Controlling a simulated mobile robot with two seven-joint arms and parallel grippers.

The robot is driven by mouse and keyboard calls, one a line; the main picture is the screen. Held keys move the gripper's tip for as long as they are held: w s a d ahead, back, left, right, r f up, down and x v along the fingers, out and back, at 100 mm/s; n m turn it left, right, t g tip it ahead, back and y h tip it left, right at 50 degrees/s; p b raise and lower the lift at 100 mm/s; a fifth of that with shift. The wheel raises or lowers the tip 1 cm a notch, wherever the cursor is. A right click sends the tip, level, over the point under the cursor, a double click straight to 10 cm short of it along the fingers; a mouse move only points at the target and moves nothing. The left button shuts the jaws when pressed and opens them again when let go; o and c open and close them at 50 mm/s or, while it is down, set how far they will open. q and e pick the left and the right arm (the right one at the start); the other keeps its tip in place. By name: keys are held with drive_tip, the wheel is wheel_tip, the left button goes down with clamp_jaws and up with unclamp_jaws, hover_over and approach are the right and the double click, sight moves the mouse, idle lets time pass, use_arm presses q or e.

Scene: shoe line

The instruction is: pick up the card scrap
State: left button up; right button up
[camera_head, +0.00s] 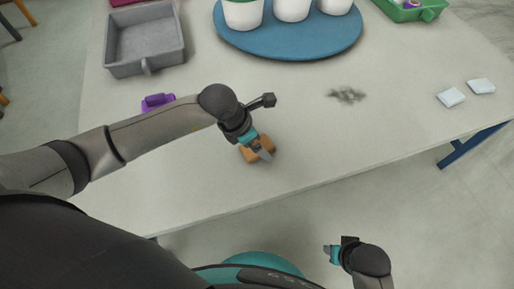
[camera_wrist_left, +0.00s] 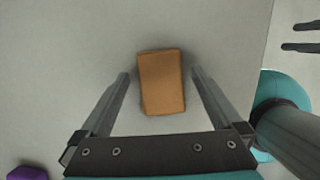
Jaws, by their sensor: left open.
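The card scrap (camera_head: 266,143) is an orange-brown piece lying on the table near its front edge. In the left wrist view the card scrap (camera_wrist_left: 162,82) is a blocky rectangle between the two fingers. My left gripper (camera_head: 262,152) is open over it, with a finger on each side and a visible gap to each; its fingers also show in the left wrist view (camera_wrist_left: 160,78). In the head view the gripper hides part of the scrap. My right gripper (camera_head: 328,252) is in front of the table, away from the scrap; its fingers show at the right of the left wrist view (camera_wrist_left: 300,37).
A grey bin (camera_head: 146,68) and a blue round tray (camera_head: 290,47) with white cups stand at the back. A dark smudge (camera_head: 347,95) and two white pieces (camera_head: 451,97) are to the right. The front right table is clear.

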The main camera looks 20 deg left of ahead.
use_arm(q)
drive_tip(key=shift+f, duration=0.1)
use_arm(e)
drive_tip(key=shift+r, duration=0.15)
use_arm(q)
drive_tip(key=shift+f, duration=0.15)
drive_tip(key=shift+c, duration=0.4)
drive_tip(key=c, duration=1.2)
drive_tip(key=shift+c, duration=0.2)
drive_tip(key=shift+r, duration=0.55)
wheel_tip(320, 180, up, 19)
drive_tip(key=p, duration=0.7)
drive_tip(key=shift+r, duration=0.15)
use_arm(e)
drive_tip(key=s+d+f, duration=0.6)
drive_tip(key=s+f, duration=0.2)
drive_tip(key=f, duration=0.2)
drive_tip(key=shift+s+h, duration=0.3)
